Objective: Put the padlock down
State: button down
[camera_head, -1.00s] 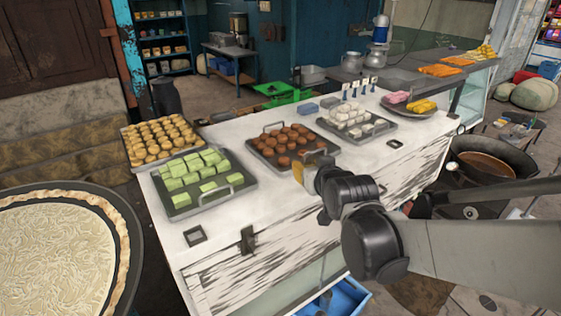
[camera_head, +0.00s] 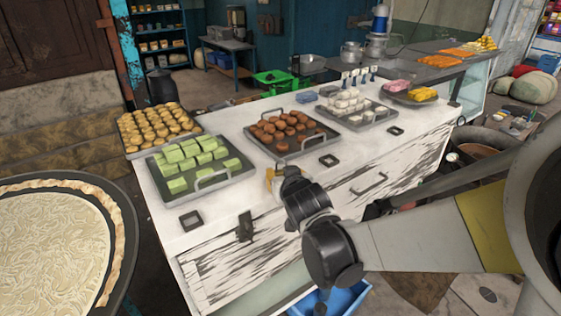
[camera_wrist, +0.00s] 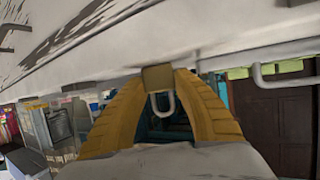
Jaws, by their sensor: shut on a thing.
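The padlock, a small brass-coloured block (camera_wrist: 158,77) with a grey U-shaped shackle (camera_wrist: 166,104), is between the yellow fingertips in the wrist view. My gripper (camera_wrist: 160,82) is shut on its body, and the shackle hangs into the gap between the fingers. In the head view my gripper (camera_head: 269,179) is at the near edge of the white counter (camera_head: 232,208), in front of the tray of brown sweets. The padlock cannot be made out clearly there. In the wrist view a pale surface lies close beyond the padlock; I cannot tell whether they touch.
A tray of green sweets (camera_head: 246,173) is left of my gripper and a tray of brown sweets (camera_head: 312,150) is behind it. A dark square frame (camera_head: 191,221) and a black latch (camera_head: 245,226) are at the front left. Bare counter lies between.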

jog(key=c, duration=1)
grip_release()
jog(key=shift+f, duration=0.15)
jog(key=shift+c, duration=0.2)
jog(key=shift+r, duration=0.25)
jog(key=p+v, duration=0.3)
jog(key=v, duration=0.9)
jog(key=s+d+f+m+g+h, duration=0.1)
jog(key=s+d+g, duration=0.5)
jog(key=s+d, duration=1)
jog(key=shift+f+m+h, duration=0.4)
jog(key=shift+m+h, duration=0.3)
jog(key=shift+h, duration=0.2)
jog(key=shift+s, duration=0.1)
